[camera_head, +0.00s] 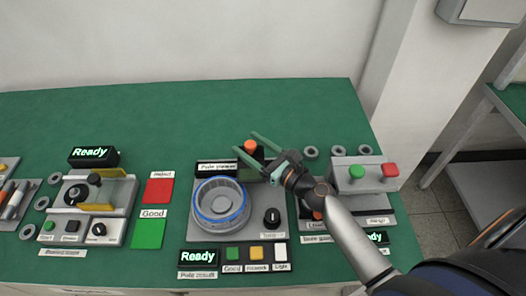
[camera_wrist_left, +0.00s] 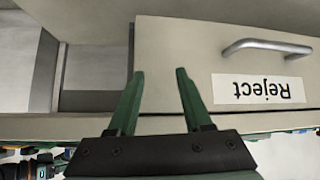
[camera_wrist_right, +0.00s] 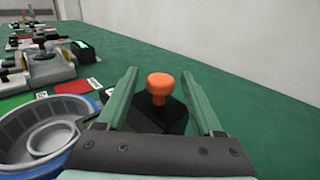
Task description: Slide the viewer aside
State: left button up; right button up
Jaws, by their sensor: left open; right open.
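The viewer is a dark block (camera_head: 258,153) with an orange knob (camera_head: 250,146) on top, behind the round hub fixture (camera_head: 221,203) near the "Pole viewer" label (camera_head: 217,167). In the right wrist view the orange knob (camera_wrist_right: 161,86) stands upright between the fingers. My right gripper (camera_head: 245,143) is open with its two green fingers on either side of the knob, and no contact shows. My left gripper (camera_wrist_left: 158,75) is open and empty in front of a drawer front (camera_wrist_left: 240,60) labelled "Reject"; it is outside the head view.
A black knob (camera_head: 272,217) and a "Ready" display (camera_head: 198,256) sit in front. A red pad (camera_head: 159,191) and green pad (camera_head: 148,233) lie left. The table behind the viewer is clear.

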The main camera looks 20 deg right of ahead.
jog(key=b+v, duration=0.2)
jog(key=v, duration=1)
jog(key=shift+b, duration=0.35)
jog(key=shift+s, duration=0.1)
jog(key=shift+f, duration=0.1)
